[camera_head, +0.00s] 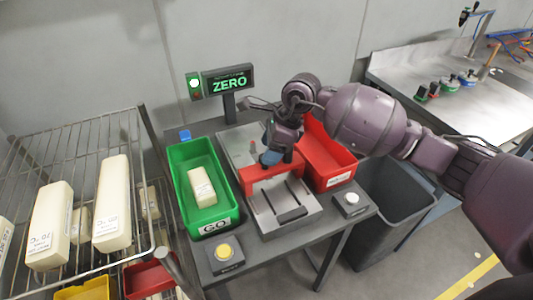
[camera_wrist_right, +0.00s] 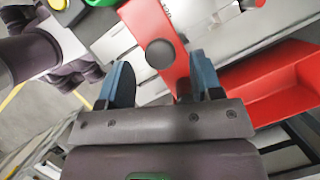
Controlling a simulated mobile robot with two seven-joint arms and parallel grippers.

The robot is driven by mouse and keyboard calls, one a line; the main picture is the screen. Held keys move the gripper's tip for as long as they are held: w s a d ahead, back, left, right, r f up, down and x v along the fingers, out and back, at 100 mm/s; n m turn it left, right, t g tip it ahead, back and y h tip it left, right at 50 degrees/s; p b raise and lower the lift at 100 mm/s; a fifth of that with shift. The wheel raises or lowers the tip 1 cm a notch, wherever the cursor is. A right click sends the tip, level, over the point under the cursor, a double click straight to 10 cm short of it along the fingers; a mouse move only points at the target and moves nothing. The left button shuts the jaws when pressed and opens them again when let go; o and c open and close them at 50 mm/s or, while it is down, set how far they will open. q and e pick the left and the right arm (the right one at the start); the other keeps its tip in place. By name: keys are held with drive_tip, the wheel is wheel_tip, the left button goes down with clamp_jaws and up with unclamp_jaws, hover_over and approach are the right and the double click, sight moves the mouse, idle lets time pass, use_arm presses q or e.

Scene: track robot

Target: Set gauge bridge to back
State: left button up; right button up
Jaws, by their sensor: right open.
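The gauge bridge (camera_head: 258,174) is a red bar across the grey metal gauge bed (camera_head: 264,212) on the dark table. My right gripper (camera_head: 270,157) is over the bridge, its fingers pointing down. In the right wrist view the red bridge (camera_wrist_right: 148,18) carries a round dark knob (camera_wrist_right: 160,53). The knob lies in line with the gap between the blue fingers of my right gripper (camera_wrist_right: 160,82), which are apart and hold nothing. I cannot tell how far the fingertips are from the knob. My left gripper is not in view.
A green GO bin (camera_head: 218,217) holding a pale block (camera_head: 202,188) stands left of the gauge; a red bin (camera_head: 332,166) stands right. A display (camera_head: 227,82) reads ZERO behind. Yellow (camera_head: 223,252) and white (camera_head: 351,199) buttons sit in front. A wire rack (camera_head: 87,265) is left.

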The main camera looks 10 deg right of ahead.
drive_tip(key=shift+x, duration=1.25)
clamp_jaws()
